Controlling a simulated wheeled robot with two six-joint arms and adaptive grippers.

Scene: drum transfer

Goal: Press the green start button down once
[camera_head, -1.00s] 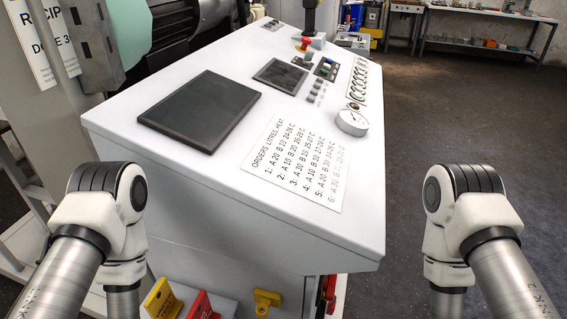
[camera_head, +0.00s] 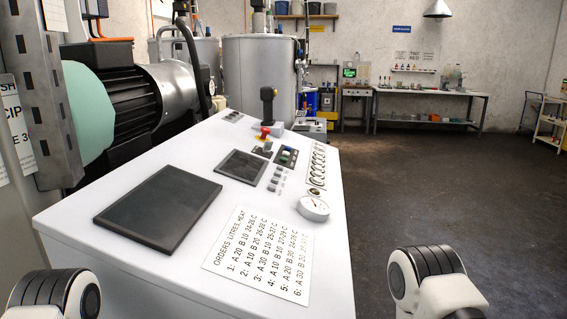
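The control desk (camera_head: 330,265) is a white slanted console in the middle of the head view. Near its far end is a small dark button panel (camera_head: 286,157) with a blue button (camera_head: 288,149) and what looks like the green button (camera_head: 283,160), both very small at this distance. Nothing touches this panel. Only elbow parts of my two arms show at the bottom left and bottom right. Both grippers are out of the picture, so whether they are open or shut is hidden.
The desk carries a large dark screen (camera_head: 158,207), a smaller screen (camera_head: 241,167), a red knob (camera_head: 265,132), a black lever (camera_head: 267,105), a round gauge (camera_head: 314,208) and an orders sheet (camera_head: 259,254). A motor (camera_head: 125,105) stands left. The floor (camera_head: 440,190) right is clear.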

